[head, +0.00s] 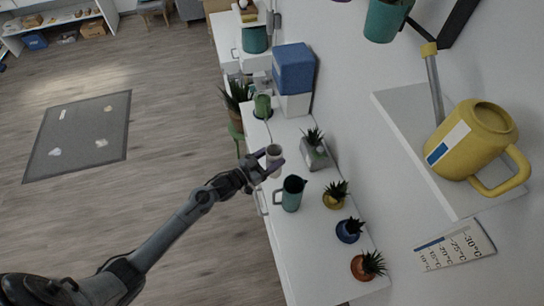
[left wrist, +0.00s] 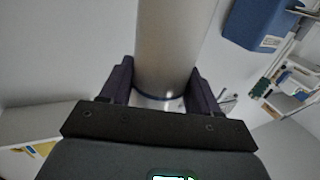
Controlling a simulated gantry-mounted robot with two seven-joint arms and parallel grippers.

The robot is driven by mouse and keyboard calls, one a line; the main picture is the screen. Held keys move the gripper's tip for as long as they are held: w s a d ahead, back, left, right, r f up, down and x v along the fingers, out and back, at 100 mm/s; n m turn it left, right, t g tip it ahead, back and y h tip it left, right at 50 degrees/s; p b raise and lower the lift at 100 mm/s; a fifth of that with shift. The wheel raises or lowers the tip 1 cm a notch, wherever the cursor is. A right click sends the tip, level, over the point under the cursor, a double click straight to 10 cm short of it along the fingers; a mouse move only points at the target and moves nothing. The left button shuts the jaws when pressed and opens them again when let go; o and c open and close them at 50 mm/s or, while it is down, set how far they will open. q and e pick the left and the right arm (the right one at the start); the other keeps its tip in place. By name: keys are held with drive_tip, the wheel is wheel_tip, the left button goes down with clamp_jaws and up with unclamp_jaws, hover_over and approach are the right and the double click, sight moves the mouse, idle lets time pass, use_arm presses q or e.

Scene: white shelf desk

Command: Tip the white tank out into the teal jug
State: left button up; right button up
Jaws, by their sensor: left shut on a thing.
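The white tank (head: 273,155) is a small pale cylinder, seen upright or nearly so at the desk's left edge in the head view. My left gripper (head: 267,166) is shut around it. In the left wrist view the tank (left wrist: 167,45) rises between the two dark fingers of the gripper (left wrist: 163,90). The teal jug (head: 291,194) stands upright on the white desk, a little below and right of the tank in the head view, apart from it. Its dark opening faces up. What is inside the tank is hidden. My right gripper is not in view.
Potted plants (head: 336,194) line the desk right of the jug, and a grey planter (head: 314,153) stands behind the tank. A blue box (head: 293,68) and a green cup (head: 262,106) are farther up. A shelf holds a yellow watering can (head: 472,140).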

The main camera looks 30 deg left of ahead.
use_arm(q)
drive_tip(key=shift+d+f+m+g+y+b, duration=0.2)
drive_tip(key=shift+f+m, duration=0.25)
drive_tip(key=shift+f, duration=0.15)
drive_tip(key=shift+d+f+m+g+y+b, duration=0.1)
drive_tip(key=shift+d+f+m+g+b, duration=0.05)
drive_tip(key=shift+f+m, duration=0.45)
drive_tip(key=shift+d+f+m+g+y+b, duration=0.1)
drive_tip(key=shift+d+f+m+g+b, duration=0.2)
drive_tip(key=shift+f, duration=0.35)
drive_tip(key=shift+a, duration=0.1)
drive_tip(key=shift+f+m, duration=0.35)
drive_tip(key=shift+f+m, duration=0.3)
drive_tip(key=shift+f, duration=0.1)
drive_tip(key=shift+r+p, duration=0.2)
drive_tip(key=shift+p, duration=0.15)
drive_tip(key=shift+d+r, duration=0.1)
drive_tip(key=shift+d, duration=0.1)
drive_tip(key=shift+d+r+y+p, duration=0.3)
drive_tip(key=shift+r+p, duration=0.05)
drive_tip(key=shift+p, duration=0.25)
idle(0.3)
